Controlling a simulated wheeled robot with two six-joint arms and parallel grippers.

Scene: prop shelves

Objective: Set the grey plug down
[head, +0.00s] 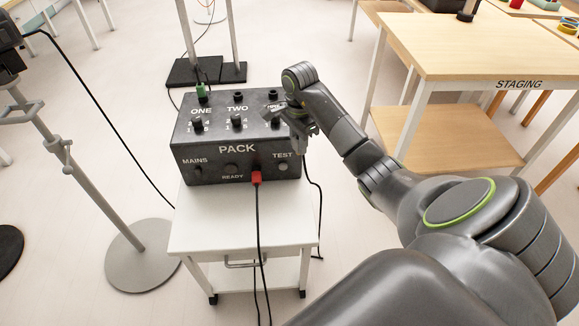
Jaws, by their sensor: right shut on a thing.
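My right gripper (299,122) is at the right end of the black PACK box (237,167), over its top right edge by the third label. It is shut on the grey plug, which the fingers and wrist hide almost wholly. A black cable (317,190) hangs down along the right side of the box. I cannot tell whether the plug touches the box. My left gripper is not in view.
A green plug (201,91) stands at socket ONE, and a red plug (256,178) is in the box's front. The white cart top (215,222) is bare in front. The STAGING table (480,50) stands right; a stand (50,150) is left.

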